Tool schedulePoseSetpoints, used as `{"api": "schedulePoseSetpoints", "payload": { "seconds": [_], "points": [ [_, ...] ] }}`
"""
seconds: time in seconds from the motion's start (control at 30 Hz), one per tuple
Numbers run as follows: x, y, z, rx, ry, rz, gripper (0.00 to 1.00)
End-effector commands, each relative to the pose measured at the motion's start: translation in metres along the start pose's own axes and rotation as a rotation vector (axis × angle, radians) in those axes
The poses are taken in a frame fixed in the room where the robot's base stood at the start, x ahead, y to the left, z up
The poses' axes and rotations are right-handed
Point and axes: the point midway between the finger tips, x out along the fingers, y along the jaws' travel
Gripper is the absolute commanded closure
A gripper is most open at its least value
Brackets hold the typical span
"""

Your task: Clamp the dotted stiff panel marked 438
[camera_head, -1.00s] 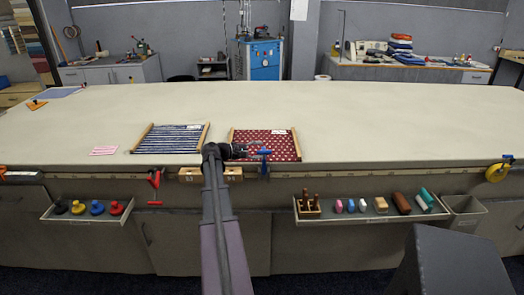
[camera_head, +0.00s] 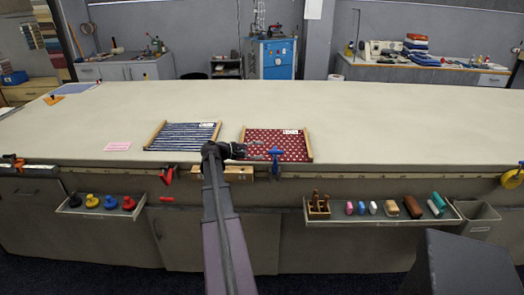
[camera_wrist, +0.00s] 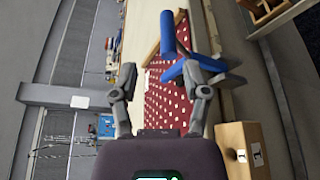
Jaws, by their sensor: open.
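The dotted panel (camera_head: 290,150) is red with white dots, has light wooden side strips, and lies flat near the table's front edge. Its small white tag is too small to read. It also shows in the wrist view (camera_wrist: 160,98), beyond my fingers. A blue clamp (camera_head: 275,158) stands at the table edge by the panel's front side. In the wrist view the blue clamp (camera_wrist: 168,36) is beyond my right-hand finger, which partly overlaps it. My gripper (camera_head: 250,150) is open and empty, just left of the clamp; it also shows in the wrist view (camera_wrist: 163,82). Whether it touches the clamp is unclear.
A blue striped panel (camera_head: 183,136) lies to the left, with a pink card (camera_head: 118,146) beside it. A red clamp (camera_head: 167,175) is on the front edge. A wooden block (camera_wrist: 240,150) sits below the edge. Trays with weights (camera_head: 98,208) and tools (camera_head: 385,217) hang in front.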

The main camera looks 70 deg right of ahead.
Motion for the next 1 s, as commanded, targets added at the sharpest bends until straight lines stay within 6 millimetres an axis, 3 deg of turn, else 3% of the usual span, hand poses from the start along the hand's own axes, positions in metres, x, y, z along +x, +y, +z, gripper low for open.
{"api": "schedulePoseSetpoints", "payload": {
  "seconds": [1.0],
  "points": [
    [-0.050,0.002,0.000,0.001,0.000,0.000,0.40]
  ]
}}
